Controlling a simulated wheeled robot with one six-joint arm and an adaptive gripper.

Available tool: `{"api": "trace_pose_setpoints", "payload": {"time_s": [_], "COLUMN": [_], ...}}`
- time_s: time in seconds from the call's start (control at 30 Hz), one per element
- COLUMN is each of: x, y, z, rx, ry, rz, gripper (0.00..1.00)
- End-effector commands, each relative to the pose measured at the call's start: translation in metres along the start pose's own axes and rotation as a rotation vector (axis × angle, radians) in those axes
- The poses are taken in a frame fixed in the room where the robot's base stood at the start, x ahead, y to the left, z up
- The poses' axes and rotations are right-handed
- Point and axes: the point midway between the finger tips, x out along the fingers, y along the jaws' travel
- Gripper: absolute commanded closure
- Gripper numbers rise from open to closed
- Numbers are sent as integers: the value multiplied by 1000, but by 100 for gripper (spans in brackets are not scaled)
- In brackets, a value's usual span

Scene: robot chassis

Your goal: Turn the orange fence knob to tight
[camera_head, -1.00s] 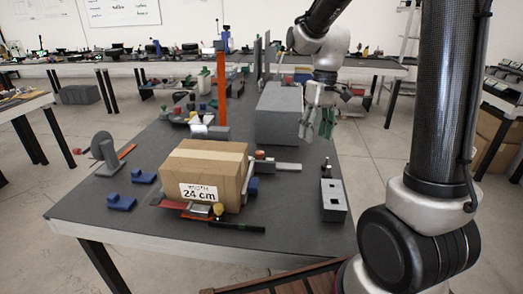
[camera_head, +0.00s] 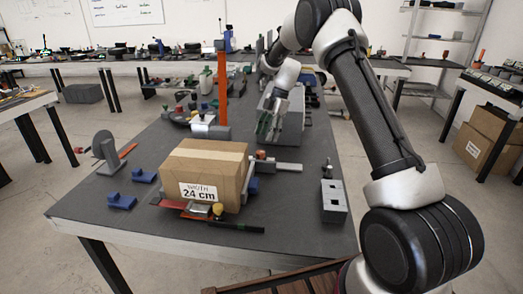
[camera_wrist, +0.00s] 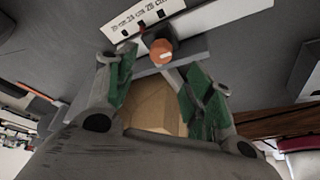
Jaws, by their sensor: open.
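The orange knob (camera_wrist: 161,52) sits on a dark block beside a white ruler strip (camera_wrist: 165,22) in the wrist view. A small reddish part (camera_head: 260,154) beside the box in the head view may be the same knob, but it is too small to be sure. My gripper (camera_head: 267,126) is above the table, behind and right of the cardboard box. In the wrist view my gripper (camera_wrist: 160,88) has its green-padded fingers spread apart, with nothing between them. The knob appears ahead of the fingertips, apart from them.
The cardboard box (camera_head: 203,172), marked 24 cm, stands close in front of my gripper and also shows in the wrist view (camera_wrist: 155,115). A large grey block (camera_head: 290,125) stands behind my gripper. An orange post (camera_head: 222,90) rises at left. A grey block with holes (camera_head: 334,202) stands at right.

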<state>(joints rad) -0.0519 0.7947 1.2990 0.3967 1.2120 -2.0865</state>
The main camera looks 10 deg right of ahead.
Motion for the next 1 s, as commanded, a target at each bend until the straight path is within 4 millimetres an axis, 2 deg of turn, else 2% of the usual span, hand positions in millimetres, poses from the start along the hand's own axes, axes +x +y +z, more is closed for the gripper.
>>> {"api": "trace_pose_setpoints", "payload": {"time_s": [0.2, 0.4, 0.53, 0.77, 0.87, 1.0], "x": [37, 64, 71, 72, 72, 72], "y": [-1, -1, -1, -1, -1, -1], "z": [0, 0, 0, 0, 0, 0], "rx": [2, 3, 3, 3, 3, 3], "ry": [0, 0, 0, -1, -1, -1], "rz": [-5, -2, -2, -1, -1, -1], "gripper": [48, 48, 48, 48, 62, 88]}}
